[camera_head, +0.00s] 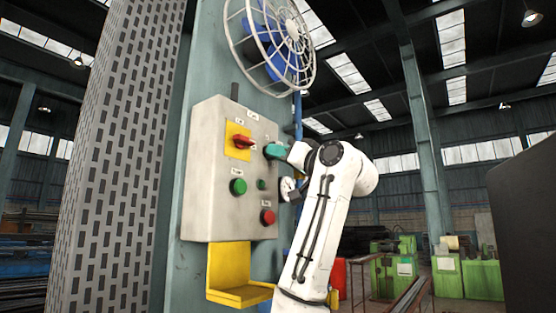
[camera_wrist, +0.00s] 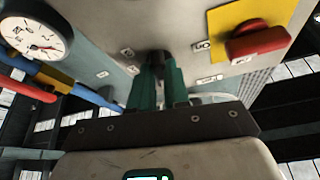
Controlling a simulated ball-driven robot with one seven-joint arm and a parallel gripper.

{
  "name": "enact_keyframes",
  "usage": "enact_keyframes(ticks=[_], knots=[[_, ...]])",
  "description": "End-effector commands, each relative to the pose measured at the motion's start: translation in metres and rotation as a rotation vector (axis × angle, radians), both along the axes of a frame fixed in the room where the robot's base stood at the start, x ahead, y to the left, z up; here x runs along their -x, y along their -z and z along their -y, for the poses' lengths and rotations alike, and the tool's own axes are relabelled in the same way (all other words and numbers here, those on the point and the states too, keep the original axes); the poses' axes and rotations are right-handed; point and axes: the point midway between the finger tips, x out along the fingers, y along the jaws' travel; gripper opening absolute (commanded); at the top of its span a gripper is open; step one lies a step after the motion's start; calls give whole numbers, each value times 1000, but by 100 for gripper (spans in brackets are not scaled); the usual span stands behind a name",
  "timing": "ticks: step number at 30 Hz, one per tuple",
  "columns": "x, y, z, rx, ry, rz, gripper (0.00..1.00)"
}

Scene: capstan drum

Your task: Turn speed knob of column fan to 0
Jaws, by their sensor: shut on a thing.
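The column fan (camera_head: 287,36) with its white cage is mounted on the teal column above a grey control box (camera_head: 205,168). My gripper (camera_head: 276,151) reaches the upper right of the box's front face, and its teal fingers hide the knob there. In the wrist view, my gripper (camera_wrist: 158,86) is shut on a small black knob (camera_wrist: 157,57), taken to be the speed knob, with a finger on either side. Small number tags ring the knob on the panel; most are hard to read. Which tag the knob points at cannot be told.
A red rotary switch (camera_head: 242,141) on a yellow plate sits left of my gripper. A green button (camera_head: 238,186), a red button (camera_head: 268,217) and a round gauge (camera_head: 287,189) are below. A yellow bracket (camera_head: 228,272) juts out under the box.

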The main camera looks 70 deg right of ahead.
Motion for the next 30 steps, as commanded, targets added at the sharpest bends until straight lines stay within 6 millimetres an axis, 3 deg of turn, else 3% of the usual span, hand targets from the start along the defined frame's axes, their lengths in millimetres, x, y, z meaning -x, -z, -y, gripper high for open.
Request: enact_keyframes(ticks=[12,29,30], knots=[[1,1,3,194,3,-48,0],[1,0,3,226,2,-56,0],[1,0,3,226,2,-56,19]])
